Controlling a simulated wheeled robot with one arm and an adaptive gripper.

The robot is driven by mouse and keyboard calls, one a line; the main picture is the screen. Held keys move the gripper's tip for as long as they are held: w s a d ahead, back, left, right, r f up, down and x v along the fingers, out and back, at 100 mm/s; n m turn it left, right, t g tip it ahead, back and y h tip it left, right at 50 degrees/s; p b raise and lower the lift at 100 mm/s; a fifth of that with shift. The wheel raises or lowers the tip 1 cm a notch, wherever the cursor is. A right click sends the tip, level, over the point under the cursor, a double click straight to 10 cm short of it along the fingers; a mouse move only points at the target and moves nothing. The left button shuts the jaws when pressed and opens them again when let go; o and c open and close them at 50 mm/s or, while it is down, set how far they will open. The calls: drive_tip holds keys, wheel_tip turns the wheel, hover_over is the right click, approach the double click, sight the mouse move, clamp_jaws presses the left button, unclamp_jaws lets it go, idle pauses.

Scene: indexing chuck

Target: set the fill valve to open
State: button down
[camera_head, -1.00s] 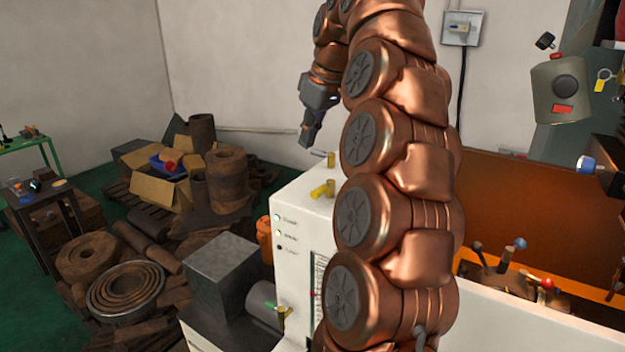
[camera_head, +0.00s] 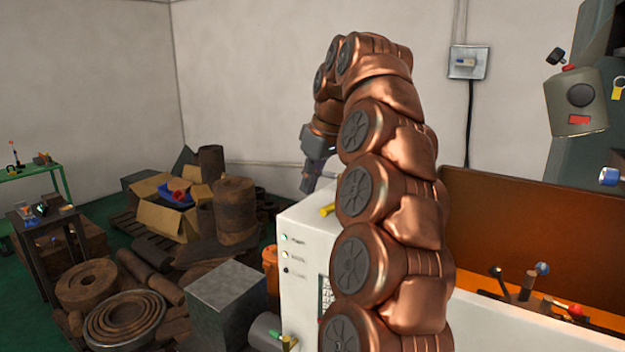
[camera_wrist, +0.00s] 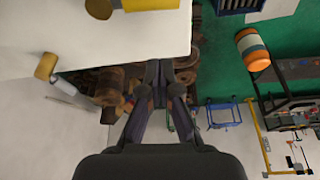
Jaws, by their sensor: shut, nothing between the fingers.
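The white cabinet (camera_head: 300,250) stands at the centre, partly hidden behind my arm. A yellow handle (camera_head: 327,210) sits on its top; a yellow part (camera_wrist: 150,4) shows at the wrist view's top edge. A yellow cylinder (camera_wrist: 46,66) with a grey lever (camera_wrist: 75,95) is left of my gripper in the wrist view. Another yellow fitting (camera_head: 288,342) shows low at the cabinet's front. I cannot read which is the fill valve. My gripper (camera_head: 307,186) is shut and empty, pointing down near the cabinet's far top edge. It touches no handle in the wrist view (camera_wrist: 160,75).
A grey block (camera_head: 228,295) stands left of the cabinet. Rusty rings (camera_head: 90,280), pipes and a cardboard box (camera_head: 165,215) crowd the floor. Several coloured levers (camera_head: 525,285) stand at right before an orange panel (camera_head: 540,230). A wall box (camera_head: 468,62) hangs behind.

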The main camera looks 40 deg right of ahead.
drive_tip(key=shift+x, duration=0.8)
drive_tip(key=shift+s+d+f+p, duration=0.15)
drive_tip(key=shift+s+p, duration=0.2)
drive_tip(key=shift+s, duration=0.45)
drive_tip(key=shift+s+d+f+p, duration=0.15)
drive_tip(key=shift+s+p, duration=0.15)
drive_tip(key=shift+s, duration=0.45)
drive_tip(key=shift+s+f, duration=0.15)
drive_tip(key=shift+s, duration=0.15)
